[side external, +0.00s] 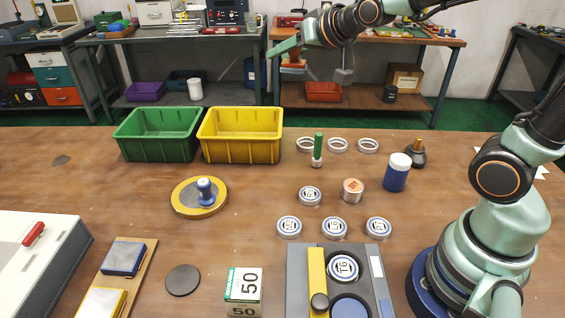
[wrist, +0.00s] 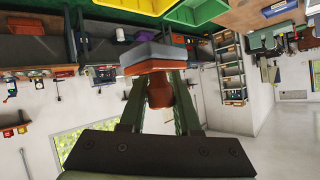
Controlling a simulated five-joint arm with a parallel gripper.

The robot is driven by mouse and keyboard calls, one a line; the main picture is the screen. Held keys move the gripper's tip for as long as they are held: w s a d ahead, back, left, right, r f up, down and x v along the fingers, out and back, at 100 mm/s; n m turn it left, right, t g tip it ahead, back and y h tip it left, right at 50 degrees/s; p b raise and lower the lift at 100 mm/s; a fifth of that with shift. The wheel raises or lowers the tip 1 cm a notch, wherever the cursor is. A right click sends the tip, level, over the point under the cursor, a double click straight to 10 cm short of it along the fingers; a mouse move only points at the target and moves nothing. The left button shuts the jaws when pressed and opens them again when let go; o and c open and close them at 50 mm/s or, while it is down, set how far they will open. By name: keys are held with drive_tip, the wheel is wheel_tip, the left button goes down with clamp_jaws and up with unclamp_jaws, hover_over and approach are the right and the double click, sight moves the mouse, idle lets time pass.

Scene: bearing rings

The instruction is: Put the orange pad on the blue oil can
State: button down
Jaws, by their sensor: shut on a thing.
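My gripper (wrist: 160,100) is shut on the orange pad (wrist: 155,68). The pad is a flat block, orange with a grey layer, and a brown knob lies between my fingers. In the side view my gripper (side external: 285,48) is raised high above the far part of the bench, with the orange pad (side external: 294,63) small at it. A blue can with a white lid (side external: 396,174) stands upright on the bench at right of centre, well apart from the pad; it looks like the blue oil can. A dark can with a brass-coloured tip (side external: 416,155) stands just behind it.
Green (side external: 157,135) and yellow (side external: 240,136) bins stand at the back of the bench. A yellow round plate (side external: 199,198) is left of centre; a board with blue and yellow pads (side external: 123,258) is at front left.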

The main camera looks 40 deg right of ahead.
drive_tip(key=n+y, duration=0.1)
hover_over(265, 184)
wheel_tip(265, 184, down, 11)
wheel_tip(265, 184, down, 20)
drive_tip(key=shift+r, duration=0.2)
idle(0.8)
drive_tip(key=c, duration=0.6)
unclamp_jaws()
drive_tip(key=shift+f, duration=0.15)
